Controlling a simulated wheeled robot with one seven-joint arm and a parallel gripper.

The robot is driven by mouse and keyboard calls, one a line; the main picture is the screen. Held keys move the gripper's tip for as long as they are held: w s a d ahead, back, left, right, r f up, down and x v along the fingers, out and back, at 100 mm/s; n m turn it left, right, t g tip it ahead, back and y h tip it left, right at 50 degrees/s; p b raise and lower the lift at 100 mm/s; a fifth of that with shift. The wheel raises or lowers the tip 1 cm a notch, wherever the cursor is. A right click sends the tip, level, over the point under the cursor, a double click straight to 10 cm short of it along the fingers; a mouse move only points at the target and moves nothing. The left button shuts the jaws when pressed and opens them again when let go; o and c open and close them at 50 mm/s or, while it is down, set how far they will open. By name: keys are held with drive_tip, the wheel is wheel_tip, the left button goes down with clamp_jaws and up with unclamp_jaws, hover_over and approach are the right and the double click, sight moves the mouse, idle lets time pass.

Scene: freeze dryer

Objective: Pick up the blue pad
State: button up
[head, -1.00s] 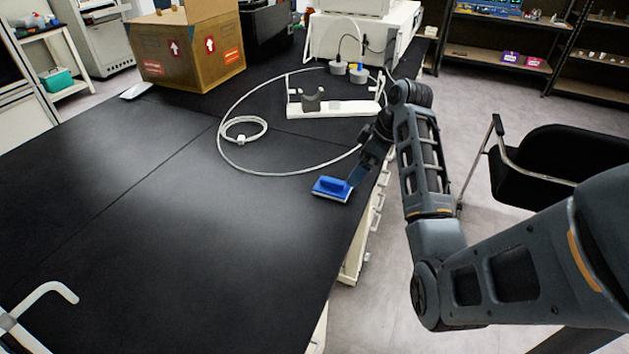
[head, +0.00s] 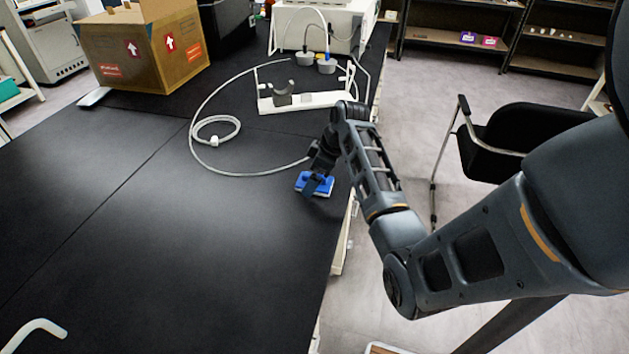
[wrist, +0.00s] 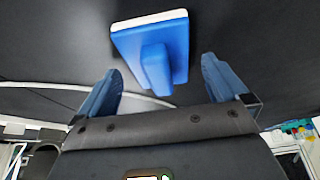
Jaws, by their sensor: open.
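The blue pad (head: 325,188) lies on the black bench near its right edge in the head view. It has a blue body with a raised handle and a white layer underneath. In the wrist view, the blue pad (wrist: 171,45) is ahead of the fingers, its handle pointing toward the space between them. My gripper (head: 313,187) is at the pad in the head view and partly covers it. In the wrist view my gripper (wrist: 160,80) is open, one finger on each side of the handle's line, with nothing between the tips. I cannot tell whether a finger touches the pad.
A white cable (head: 215,130) lies coiled and looped on the bench behind the pad. A white stand (head: 310,101) with a grey cradle is beyond my gripper. A cardboard box (head: 145,50) stands at the back left.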

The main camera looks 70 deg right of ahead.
sight(309, 174)
drive_tip(key=shift+f, duration=0.1)
drive_tip(key=c, duration=1.1)
drive_tip(key=shift+c, duration=0.2)
drive_tip(key=shift+r, duration=0.65)
wheel_tip(309, 174, up, 3)
drive_tip(key=shift+w+f+b, duration=0.1)
drive_tip(key=shift+b, duration=0.3)
drive_tip(key=s+d+r+p, duration=0.1)
drive_tip(key=s+d+r, duration=0.2)
drive_tip(key=s+r, duration=0.4)
drive_tip(key=shift+s+d, duration=0.4)
drive_tip(key=shift+s, duration=1.7)
